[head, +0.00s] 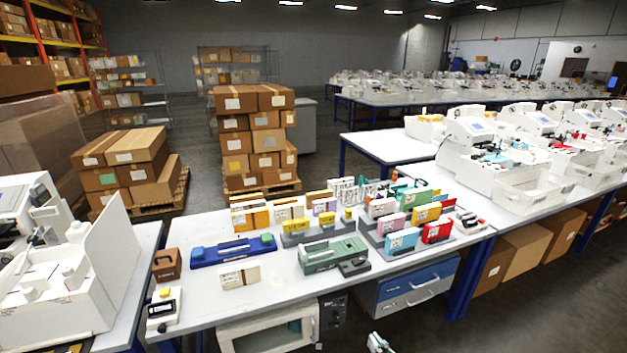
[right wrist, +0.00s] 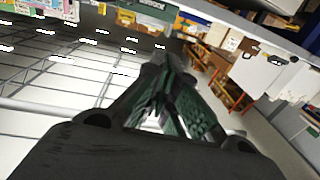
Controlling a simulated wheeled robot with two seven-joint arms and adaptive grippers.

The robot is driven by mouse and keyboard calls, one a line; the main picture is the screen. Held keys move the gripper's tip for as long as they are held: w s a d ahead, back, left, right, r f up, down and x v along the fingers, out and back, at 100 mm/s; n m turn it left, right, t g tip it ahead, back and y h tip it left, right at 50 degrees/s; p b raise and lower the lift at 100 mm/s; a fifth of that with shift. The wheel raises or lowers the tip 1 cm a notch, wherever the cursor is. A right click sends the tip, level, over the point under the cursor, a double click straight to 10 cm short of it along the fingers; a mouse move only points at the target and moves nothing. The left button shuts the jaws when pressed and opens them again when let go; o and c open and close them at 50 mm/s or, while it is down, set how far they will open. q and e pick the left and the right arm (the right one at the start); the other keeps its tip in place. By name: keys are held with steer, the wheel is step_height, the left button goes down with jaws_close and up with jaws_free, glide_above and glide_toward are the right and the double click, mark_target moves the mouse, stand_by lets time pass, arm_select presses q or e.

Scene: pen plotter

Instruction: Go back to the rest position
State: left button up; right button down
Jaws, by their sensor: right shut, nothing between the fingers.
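My right gripper (head: 378,343) shows only as a small piece at the bottom edge of the head view, below and in front of the table (head: 215,305). In the right wrist view its dark fingers (right wrist: 168,68) come together at the tips, with nothing held between them. My left gripper is in neither view. On the table a green device (head: 333,254) and a blue device (head: 233,250) stand apart from the gripper. No pen shows clearly enough to name.
Colourful boxes stand in several rows at the table's back. A small cream box (head: 240,275), a brown box (head: 166,264) and a black-and-white device (head: 163,309) are on the left part. A blue drawer unit (head: 412,286) and a white cabinet (head: 268,331) sit under the table.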

steer(key=s+d+f+g+h, duration=0.35)
steer(key=d+f, duration=0.25)
steer(key=f, duration=0.5)
steer(key=s+d+f+g+h, duration=0.2)
steer(key=s+d+f, duration=0.3)
steer(key=f, duration=0.6)
steer(key=s+d+f+g+h+b, duration=0.1)
steer(key=s+d+f+g, duration=0.1)
steer(key=s+d+f, duration=0.5)
steer(key=s+d+f+g+h+b, duration=0.1)
steer(key=s+d+f+g+h, duration=0.15)
steer(key=s+f, duration=0.45)
steer(key=s+d+f+m+g+b, duration=0.2)
steer(key=s+f+g+b, duration=0.2)
steer(key=s+f, duration=1.15)
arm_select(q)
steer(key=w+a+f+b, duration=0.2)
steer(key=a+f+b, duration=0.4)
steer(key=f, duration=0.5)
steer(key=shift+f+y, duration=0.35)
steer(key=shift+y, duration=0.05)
arm_select(e)
steer(key=s+a+f, duration=0.5)
steer(key=a+f, duration=0.2)
steer(key=shift+a+m+g, duration=0.3)
steer(key=shift+a+g, duration=0.05)
steer(key=shift+g, duration=0.05)
